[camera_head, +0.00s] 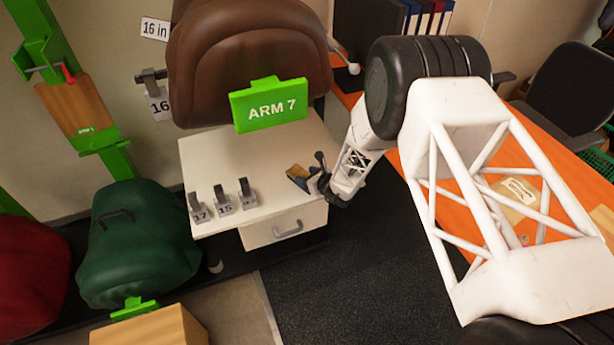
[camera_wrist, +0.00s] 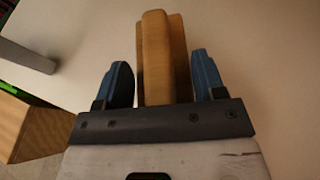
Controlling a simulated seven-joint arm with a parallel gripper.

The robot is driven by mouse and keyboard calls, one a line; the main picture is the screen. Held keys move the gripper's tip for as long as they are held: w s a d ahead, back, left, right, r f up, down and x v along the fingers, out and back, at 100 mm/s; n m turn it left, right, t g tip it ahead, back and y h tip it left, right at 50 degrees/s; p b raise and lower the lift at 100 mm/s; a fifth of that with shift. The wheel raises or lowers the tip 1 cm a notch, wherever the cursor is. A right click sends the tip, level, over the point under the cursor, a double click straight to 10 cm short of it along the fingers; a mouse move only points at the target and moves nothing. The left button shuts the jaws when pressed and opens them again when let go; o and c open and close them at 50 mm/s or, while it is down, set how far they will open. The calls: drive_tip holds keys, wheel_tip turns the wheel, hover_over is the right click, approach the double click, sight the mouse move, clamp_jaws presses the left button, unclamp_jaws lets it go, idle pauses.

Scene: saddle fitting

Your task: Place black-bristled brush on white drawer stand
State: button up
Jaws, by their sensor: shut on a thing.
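The white drawer stand (camera_head: 255,172) stands at the middle of the head view, its drawer front facing the camera. My gripper (camera_head: 305,180) is at the right part of its top, coming in from the right. A brown wooden piece, which I take to be the brush (camera_head: 296,171), shows at the fingers. In the wrist view the brush (camera_wrist: 165,50) sits between the two blue fingers of my gripper (camera_wrist: 163,75), which are shut on it. Its black bristles are not visible. The brush is over or on the stand top; I cannot tell whether it touches.
Several grey numbered holders (camera_head: 223,201) stand along the front left of the stand top. A green "ARM 7" sign (camera_head: 270,104) is behind, before a brown saddle (camera_head: 245,60). A green covered saddle (camera_head: 135,245) is left. An orange desk (camera_head: 400,195) lies right.

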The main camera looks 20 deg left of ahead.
drive_tip(key=shift+f, duration=0.2)
drive_tip(key=o, duration=1.1)
drive_tip(key=shift+o, duration=0.2)
drive_tip(key=shift+d, duration=0.15)
drive_tip(key=shift+v, duration=3.8)
drive_tip(key=shift+r, duration=0.1)
